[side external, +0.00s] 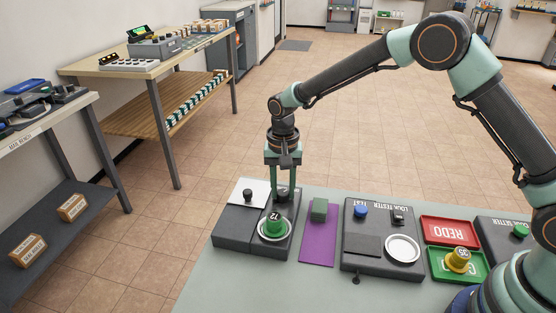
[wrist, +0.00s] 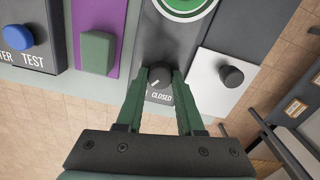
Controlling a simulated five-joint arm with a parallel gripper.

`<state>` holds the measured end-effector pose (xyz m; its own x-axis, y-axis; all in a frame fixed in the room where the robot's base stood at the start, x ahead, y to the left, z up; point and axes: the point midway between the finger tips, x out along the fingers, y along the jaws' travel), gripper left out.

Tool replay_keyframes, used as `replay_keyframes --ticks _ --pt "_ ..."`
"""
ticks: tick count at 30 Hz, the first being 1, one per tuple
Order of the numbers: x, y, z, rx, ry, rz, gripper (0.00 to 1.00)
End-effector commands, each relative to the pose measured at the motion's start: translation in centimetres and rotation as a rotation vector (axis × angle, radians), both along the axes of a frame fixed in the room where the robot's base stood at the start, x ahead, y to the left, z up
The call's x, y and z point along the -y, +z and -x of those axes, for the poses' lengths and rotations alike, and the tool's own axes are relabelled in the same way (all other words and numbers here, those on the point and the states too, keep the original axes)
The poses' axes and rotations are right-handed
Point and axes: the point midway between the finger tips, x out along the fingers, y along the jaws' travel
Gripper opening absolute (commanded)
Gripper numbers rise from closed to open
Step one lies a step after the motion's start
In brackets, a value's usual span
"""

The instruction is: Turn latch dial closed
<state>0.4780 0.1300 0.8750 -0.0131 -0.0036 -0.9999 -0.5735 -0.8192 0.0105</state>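The latch dial (wrist: 160,74) is a dark round knob on a grey panel in the wrist view. Its short white mark points to the lower left, a little left of the white word CLOSED. My gripper (wrist: 161,78) has its two green fingertips on either side of the dial, with no clear gap at the sides. In the side external view my gripper (side external: 283,190) points straight down at the dial, behind a green round part in a white ring (side external: 275,228). The fingertips largely hide the dial there.
A black knob on a white plate (wrist: 231,76) stands close to the right finger in the wrist view. A green block (wrist: 97,52) on a purple strip is at left. The tester box (side external: 383,240) and red REDO tray (side external: 449,231) are farther right in the side view.

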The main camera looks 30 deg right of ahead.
Motion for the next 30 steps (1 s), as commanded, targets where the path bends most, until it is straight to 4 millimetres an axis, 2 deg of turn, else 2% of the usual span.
replay_keyframes --ticks 8,14,30 --pt "-0.01 0.07 -0.01 0.0 0.032 0.0 0.0" --pt "-0.03 0.09 -0.03 0.001 0.132 -0.002 0.0" --pt "-0.13 0.15 -0.06 0.009 0.623 -0.007 0.0"
